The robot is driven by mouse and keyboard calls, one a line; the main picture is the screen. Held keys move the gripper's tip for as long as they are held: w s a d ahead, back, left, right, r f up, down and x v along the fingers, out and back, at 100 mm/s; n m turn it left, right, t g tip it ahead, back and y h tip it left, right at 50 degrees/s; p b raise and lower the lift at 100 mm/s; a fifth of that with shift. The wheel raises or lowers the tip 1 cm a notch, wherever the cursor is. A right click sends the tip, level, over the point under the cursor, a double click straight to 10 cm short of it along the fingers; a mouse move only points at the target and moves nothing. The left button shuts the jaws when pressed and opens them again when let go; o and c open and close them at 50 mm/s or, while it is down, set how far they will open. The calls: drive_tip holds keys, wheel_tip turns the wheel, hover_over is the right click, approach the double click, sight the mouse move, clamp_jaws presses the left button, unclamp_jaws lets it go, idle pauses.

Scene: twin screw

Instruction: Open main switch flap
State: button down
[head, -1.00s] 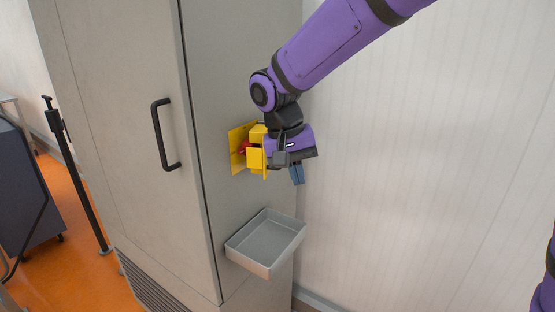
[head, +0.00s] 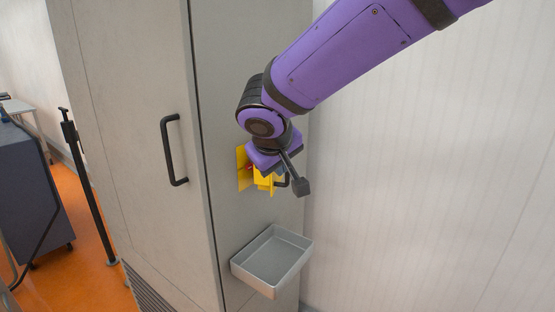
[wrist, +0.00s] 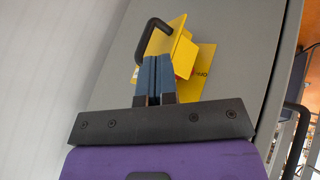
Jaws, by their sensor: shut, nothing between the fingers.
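The yellow main switch flap (wrist: 168,40), with a black bar handle (wrist: 150,32), stands out in front of a yellow backing plate (wrist: 197,82) on the cabinet side. A bit of the red switch (wrist: 181,84) shows between them. In the head view the flap (head: 263,182) and plate (head: 242,168) are partly hidden behind my wrist. My gripper (wrist: 155,62) is shut and empty, its blue fingertips overlapping the flap's lower part in the wrist view. I cannot tell whether they touch it. How far the flap is swung open is also unclear.
A grey open tray (head: 272,262) is fixed to the cabinet below the switch. The cabinet door has a black handle (head: 174,150). A white wall (head: 430,180) lies to the right. A black post (head: 88,185) stands at the left.

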sight(283, 184)
drive_tip(key=x, duration=0.5)
drive_tip(key=shift+w+f, duration=0.2)
drive_tip(key=shift+f, duration=0.05)
drive_tip(key=w+d+n+g+y, duration=0.3)
drive_tip(key=w+d+n+y, duration=0.4)
drive_tip(key=w+d+n, duration=0.3)
drive_tip(key=shift+w+d+n+y, duration=0.35)
drive_tip(key=shift+w+n, duration=1.35)
drive_tip(key=shift+w, duration=0.85)
idle(1.0)
idle(0.5)
